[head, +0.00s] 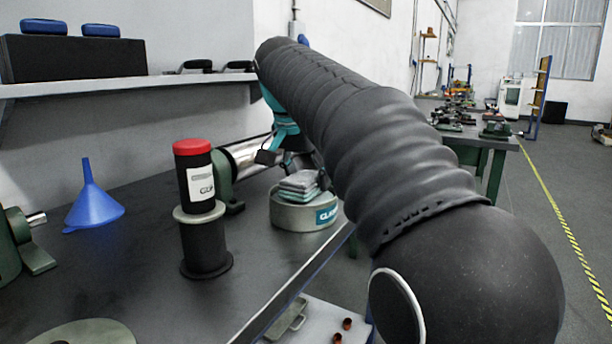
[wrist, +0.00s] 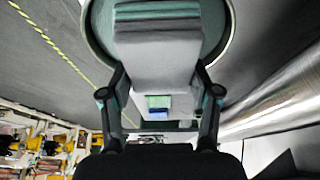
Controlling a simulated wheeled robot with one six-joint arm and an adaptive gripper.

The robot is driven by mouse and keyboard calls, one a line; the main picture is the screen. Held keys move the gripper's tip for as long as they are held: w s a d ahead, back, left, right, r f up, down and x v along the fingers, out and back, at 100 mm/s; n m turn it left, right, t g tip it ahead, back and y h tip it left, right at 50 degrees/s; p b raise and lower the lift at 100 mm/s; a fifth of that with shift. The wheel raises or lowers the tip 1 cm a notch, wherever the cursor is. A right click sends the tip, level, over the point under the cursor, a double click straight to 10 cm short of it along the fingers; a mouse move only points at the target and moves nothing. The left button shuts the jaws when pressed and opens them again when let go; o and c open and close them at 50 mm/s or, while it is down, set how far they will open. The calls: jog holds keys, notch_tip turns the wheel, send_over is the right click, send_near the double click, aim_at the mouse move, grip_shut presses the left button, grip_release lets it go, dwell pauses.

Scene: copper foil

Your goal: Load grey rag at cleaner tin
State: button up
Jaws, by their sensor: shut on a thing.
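The grey rag (head: 299,184) is a folded, layered pad at the top of the round grey-green cleaner tin (head: 290,214), which stands on the dark bench and bears a teal label. My gripper (head: 292,163) is at the rag from behind, partly hidden by my arm. In the wrist view, the rag (wrist: 158,50) lies between the two dark fingers of my gripper (wrist: 158,95), which are shut on it. The tin's rim (wrist: 232,25) shows around the rag's far end. I cannot tell whether the rag touches the tin.
A black canister with a red lid (head: 194,175) stands on a dark spool (head: 205,240) left of the tin. A blue funnel (head: 93,203) is farther left. A metal cylinder (head: 250,157) lies behind the tin. A shelf (head: 120,84) runs above the bench.

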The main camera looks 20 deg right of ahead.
jog(key=shift+r+p, duration=0.55)
jog(key=shift+r, duration=2.55)
